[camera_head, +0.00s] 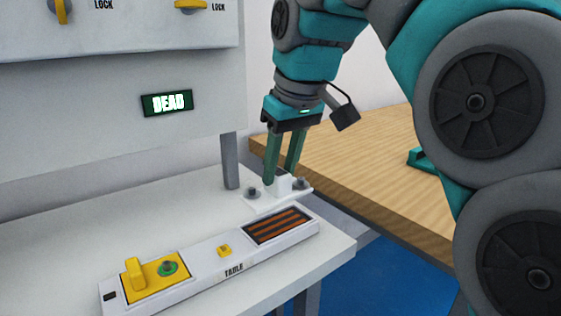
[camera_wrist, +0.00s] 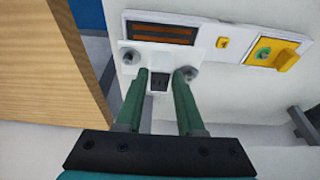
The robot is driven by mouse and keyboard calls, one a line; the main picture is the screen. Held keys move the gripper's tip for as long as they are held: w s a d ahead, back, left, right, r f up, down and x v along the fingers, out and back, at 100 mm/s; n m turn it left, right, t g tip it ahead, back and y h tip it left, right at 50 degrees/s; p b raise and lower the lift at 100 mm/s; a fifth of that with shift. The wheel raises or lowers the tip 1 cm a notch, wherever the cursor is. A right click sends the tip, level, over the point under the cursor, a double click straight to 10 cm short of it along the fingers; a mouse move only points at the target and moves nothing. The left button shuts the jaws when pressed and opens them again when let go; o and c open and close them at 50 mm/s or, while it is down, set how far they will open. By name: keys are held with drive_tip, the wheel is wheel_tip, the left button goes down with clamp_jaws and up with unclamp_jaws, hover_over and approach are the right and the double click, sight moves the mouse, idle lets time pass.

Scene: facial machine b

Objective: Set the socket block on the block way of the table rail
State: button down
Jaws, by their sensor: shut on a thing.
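My gripper (camera_head: 282,178) points down at the right part of the white bench, with its green fingers shut on a small white socket block (camera_head: 285,184). In the wrist view the block's dark face (camera_wrist: 159,82) shows between the fingertips. The block is at a white plate (camera_head: 262,204) with a grey knob on each side, left (camera_head: 252,191) and right (camera_head: 300,184). I cannot tell whether the block rests on the plate or hovers just above it. The table rail (camera_head: 205,265) is a long white bar labelled TABLE; the plate lies by its right end, behind the striped panel.
The rail carries an orange-striped dark panel (camera_head: 277,226), a small yellow button (camera_head: 225,250) and a yellow unit (camera_head: 155,276) with a handle and green knob. A grey post (camera_head: 230,162) stands left of my gripper. A wooden table (camera_head: 365,165) is at right. A sign reads DEAD (camera_head: 167,103).

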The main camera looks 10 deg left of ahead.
sight(282, 194)
drive_tip(key=shift+f+b, duration=1.2)
drive_tip(key=shift+f, duration=1.6)
drive_tip(key=shift+f, duration=0.25)
drive_tip(key=shift+c, duration=2.2)
unclamp_jaws()
drive_tip(key=shift+r, duration=0.15)
